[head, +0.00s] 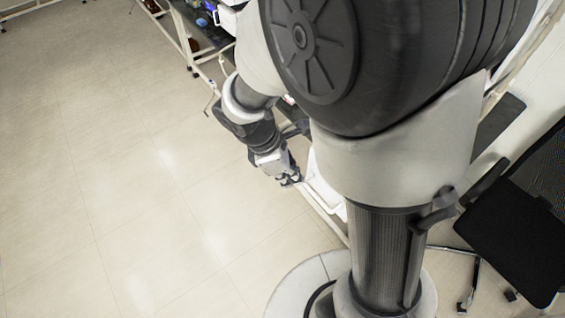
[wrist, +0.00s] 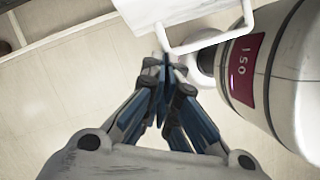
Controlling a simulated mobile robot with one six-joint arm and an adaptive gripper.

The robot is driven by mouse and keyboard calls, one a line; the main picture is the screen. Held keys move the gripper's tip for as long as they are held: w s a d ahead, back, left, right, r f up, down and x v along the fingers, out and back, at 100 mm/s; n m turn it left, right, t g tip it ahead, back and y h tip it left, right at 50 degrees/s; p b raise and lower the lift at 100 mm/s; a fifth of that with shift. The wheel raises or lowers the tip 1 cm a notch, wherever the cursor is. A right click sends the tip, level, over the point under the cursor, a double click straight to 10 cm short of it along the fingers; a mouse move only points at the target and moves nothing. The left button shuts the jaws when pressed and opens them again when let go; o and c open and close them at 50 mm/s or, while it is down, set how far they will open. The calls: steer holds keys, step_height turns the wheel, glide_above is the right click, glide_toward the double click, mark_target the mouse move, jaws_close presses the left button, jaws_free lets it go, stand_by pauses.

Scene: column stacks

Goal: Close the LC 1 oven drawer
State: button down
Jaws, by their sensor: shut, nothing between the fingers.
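My gripper (head: 290,180) is low beside the bench side in the head view, with its fingers together and nothing between them. In the wrist view its fingertips (wrist: 172,64) meet just below a white panel (wrist: 150,22) with a thin bar handle (wrist: 205,42). The panel may be the front of the oven drawer, but no LC 1 label is readable. The fingertips look close to the handle; I cannot tell whether they touch it. In the head view a white part (head: 322,184) shows just right of my gripper, and my arm hides most of what lies behind.
A bench (head: 192,35) with small items stands at the top of the head view. A black chair (head: 525,215) is at the right. The pale tiled floor (head: 110,190) on the left is wide and clear.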

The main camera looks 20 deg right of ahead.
steer(key=w+d+p, duration=0.3)
steer(key=d, duration=0.7)
steer(key=w+d+p, duration=0.3)
steer(key=d, duration=0.7)
steer(key=w+d+p, duration=0.4)
steer(key=d, duration=0.6)
steer(key=shift+d, duration=0.25)
steer(key=w+a+r+p, duration=0.1)
steer(key=a+r+p, duration=0.1)
steer(key=a+r, duration=0.5)
step_height(320, 180, up, 3)
steer(key=shift+w+a+f, duration=0.15)
steer(key=shift+w+f, duration=0.05)
